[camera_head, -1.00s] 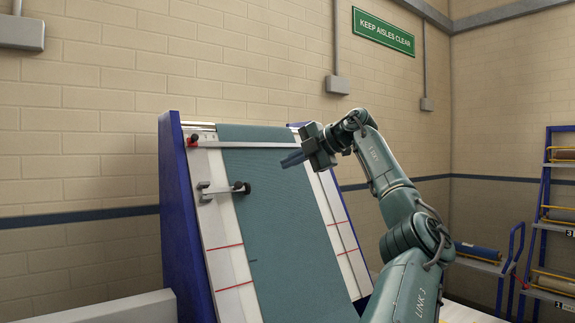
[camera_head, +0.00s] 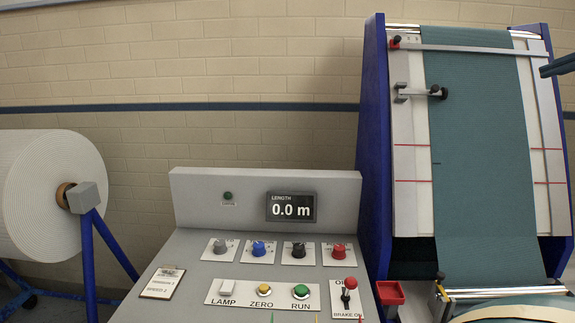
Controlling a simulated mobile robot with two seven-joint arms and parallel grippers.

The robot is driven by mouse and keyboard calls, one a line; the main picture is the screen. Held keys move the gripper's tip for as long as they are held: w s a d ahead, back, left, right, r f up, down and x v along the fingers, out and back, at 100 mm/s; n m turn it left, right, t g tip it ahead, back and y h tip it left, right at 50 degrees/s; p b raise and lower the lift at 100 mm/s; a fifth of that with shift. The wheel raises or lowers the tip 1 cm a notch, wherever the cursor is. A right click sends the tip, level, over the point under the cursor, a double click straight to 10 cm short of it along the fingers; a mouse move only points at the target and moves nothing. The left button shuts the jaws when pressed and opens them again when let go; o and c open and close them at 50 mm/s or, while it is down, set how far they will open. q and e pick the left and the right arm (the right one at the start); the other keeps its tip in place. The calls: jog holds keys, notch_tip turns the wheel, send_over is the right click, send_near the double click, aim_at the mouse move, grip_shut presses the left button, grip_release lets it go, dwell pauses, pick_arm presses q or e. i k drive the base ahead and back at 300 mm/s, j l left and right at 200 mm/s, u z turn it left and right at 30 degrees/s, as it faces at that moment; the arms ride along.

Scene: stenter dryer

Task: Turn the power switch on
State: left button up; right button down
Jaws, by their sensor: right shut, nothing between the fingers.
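The grey control console (camera_head: 182,255) stands at the lower middle. Its lower row has a white LAMP switch (camera_head: 226,285), a yellow ZERO button (camera_head: 264,289) and a green RUN button (camera_head: 301,291). Behind these are a grey knob (camera_head: 220,247), a blue knob (camera_head: 258,248), a black knob (camera_head: 298,250) and a red knob (camera_head: 338,250), with labels too small to read. I cannot tell which control is the power switch. My right gripper (camera_head: 558,66) shows only by its shut, empty fingers at the right edge, far from the console. My left gripper is out of view.
The lit display (camera_head: 291,207) reads 0.0 m. A red-topped brake lever (camera_head: 350,285) is at the console's right. The blue-sided inspection frame (camera_head: 375,130) with teal cloth (camera_head: 475,150) stands right. A white roll (camera_head: 45,195) stands left. Space above the console is clear.

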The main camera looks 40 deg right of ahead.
aim_at(339, 250)
jog(key=k+j, duration=0.25)
jog(key=k, duration=0.25)
jog(key=k+j, duration=0.25)
jog(key=k, duration=0.3)
